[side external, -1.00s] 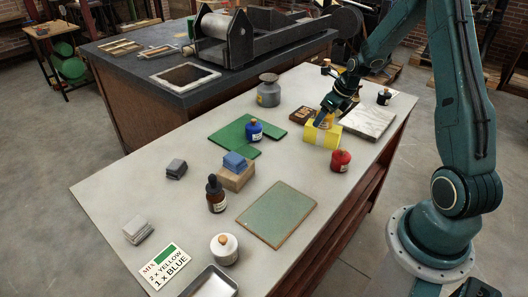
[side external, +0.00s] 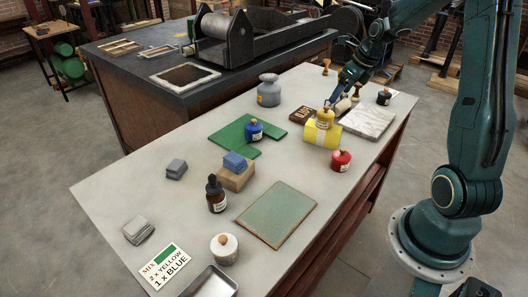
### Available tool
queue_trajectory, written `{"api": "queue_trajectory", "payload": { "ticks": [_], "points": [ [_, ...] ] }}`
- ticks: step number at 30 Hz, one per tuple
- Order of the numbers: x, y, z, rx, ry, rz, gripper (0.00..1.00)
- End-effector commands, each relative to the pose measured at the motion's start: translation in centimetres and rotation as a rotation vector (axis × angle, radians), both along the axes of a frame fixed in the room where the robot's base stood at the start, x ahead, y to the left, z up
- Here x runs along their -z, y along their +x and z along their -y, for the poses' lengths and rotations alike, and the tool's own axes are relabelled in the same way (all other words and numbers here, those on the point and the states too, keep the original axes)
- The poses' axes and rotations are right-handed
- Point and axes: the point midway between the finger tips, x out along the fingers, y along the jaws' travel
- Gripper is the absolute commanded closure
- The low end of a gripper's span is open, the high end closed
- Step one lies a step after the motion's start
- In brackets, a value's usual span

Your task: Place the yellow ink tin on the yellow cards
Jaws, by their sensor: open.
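The yellow ink tin (side external: 325,119), with an orange-brown knob on top, stands upright on the yellow cards (side external: 315,135). The cards are a block-like yellow stack with a pale band, toward the right end of the grey table. My gripper (side external: 339,98) is open and empty, just behind and above the tin in the picture. It looks apart from the tin. The fingertips are small and dark here, so the exact gap is hard to tell.
A red tin (side external: 341,160) stands in front of the cards, and a marble slab (side external: 368,121) lies to the right. A dark brown box (side external: 302,115), a grey jar (side external: 269,91) and a blue tin (side external: 255,130) on green cards (side external: 228,137) are to the left. A black tin (side external: 383,97) stands behind the slab.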

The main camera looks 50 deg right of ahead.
Motion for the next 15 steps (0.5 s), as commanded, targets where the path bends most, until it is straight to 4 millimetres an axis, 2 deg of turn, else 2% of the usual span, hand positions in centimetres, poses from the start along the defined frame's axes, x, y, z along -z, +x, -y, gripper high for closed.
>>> {"api": "queue_trajectory", "payload": {
  "ticks": [4,15],
  "points": [
    [-0.63,-0.27,0.03,0.001,-0.001,0.000,0.29],
    [-0.72,-0.31,0.02,0.001,-0.001,0.000,0.29]
  ]
}}
